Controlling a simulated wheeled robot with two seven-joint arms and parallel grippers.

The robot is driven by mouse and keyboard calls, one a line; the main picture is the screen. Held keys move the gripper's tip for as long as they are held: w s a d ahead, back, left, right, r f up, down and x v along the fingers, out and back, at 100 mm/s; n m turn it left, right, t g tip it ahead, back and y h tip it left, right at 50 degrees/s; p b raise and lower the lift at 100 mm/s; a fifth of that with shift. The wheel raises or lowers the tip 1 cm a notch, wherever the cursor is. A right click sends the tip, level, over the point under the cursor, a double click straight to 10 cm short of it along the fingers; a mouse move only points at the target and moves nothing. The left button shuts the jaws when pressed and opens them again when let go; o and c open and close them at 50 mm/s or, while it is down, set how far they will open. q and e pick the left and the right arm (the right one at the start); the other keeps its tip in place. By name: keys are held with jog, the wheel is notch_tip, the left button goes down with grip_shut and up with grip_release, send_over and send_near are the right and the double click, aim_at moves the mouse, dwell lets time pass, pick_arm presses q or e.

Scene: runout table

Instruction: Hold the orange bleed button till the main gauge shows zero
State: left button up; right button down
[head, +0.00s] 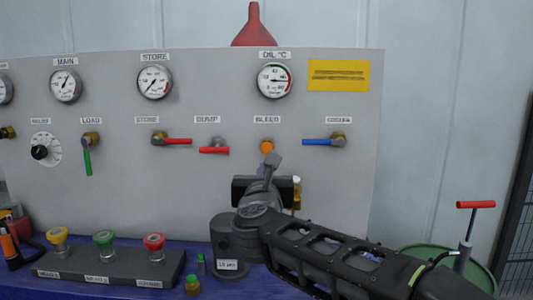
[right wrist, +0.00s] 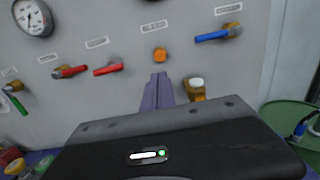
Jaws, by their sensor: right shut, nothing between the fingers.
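The orange bleed button (head: 267,146) is on the grey panel under the BLEED label. It also shows in the right wrist view (right wrist: 160,55). My right gripper (head: 272,160) is shut and empty, its tips just below the button in the picture. In the right wrist view its closed fingers (right wrist: 158,78) point at the panel, with a visible gap below the button. My left gripper is out of view.
Red-handled valves (head: 177,141) and a blue-handled valve (head: 318,142) flank the button. A brass fitting with a white top (right wrist: 196,88) is just below right of it. A box with yellow, green and red knobs (head: 110,265) stands at left. A green drum (head: 440,255) is at right.

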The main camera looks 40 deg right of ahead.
aim_at(268, 146)
jog(key=p+x, duration=0.3)
jog(key=x, duration=1.1)
jog(key=shift+r, duration=0.1)
jog(key=shift+w+d, duration=0.3)
jog(key=shift+w+d+b, duration=0.2)
jog(key=shift+b, duration=0.1)
jog(key=shift+s+r, duration=0.15)
jog(key=shift+r, duration=0.25)
jog(key=shift+d, duration=0.1)
